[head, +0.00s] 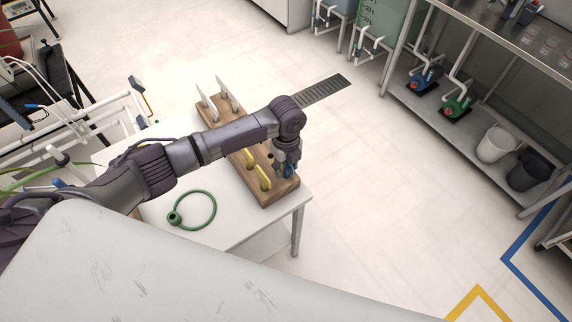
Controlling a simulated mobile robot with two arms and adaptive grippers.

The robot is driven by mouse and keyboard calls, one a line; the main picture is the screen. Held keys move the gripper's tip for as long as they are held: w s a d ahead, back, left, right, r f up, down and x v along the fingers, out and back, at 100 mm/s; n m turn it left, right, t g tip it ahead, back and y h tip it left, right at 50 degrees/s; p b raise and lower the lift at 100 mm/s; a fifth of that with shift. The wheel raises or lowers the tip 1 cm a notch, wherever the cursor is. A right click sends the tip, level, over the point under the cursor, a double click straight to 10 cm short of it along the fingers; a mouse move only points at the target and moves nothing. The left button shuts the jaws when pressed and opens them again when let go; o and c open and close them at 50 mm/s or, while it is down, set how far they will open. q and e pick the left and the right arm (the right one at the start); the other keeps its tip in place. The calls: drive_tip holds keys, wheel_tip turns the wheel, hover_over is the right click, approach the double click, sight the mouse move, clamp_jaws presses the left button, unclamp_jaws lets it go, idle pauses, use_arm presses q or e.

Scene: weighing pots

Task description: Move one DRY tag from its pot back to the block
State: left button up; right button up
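A wooden block (232,162) lies lengthwise on a white table. Two white tags (207,97) stand upright at its far end. Two yellow tags (263,177) stand in it nearer the front. No writing on the tags can be read, so I cannot tell which is DRY. My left gripper (290,170) points down over the near right end of the block, beside the yellow tags. A small blue patch shows at its fingers; I cannot tell whether it is a held thing or part of the gripper. My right gripper is not in view. No pot with a tag shows.
A green hose ring (197,210) lies on the white table (243,222) left of the block. A metal shelf (440,117) at the right holds a white bucket (495,144) and a dark bucket (526,172). The floor between table and shelf is clear.

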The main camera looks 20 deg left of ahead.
use_arm(q)
drive_tip(key=shift+r, duration=0.2)
wheel_tip(320, 180, up, 12)
drive_tip(key=shift+f, duration=0.2)
drive_tip(key=shift+f, duration=0.1)
idle(0.7)
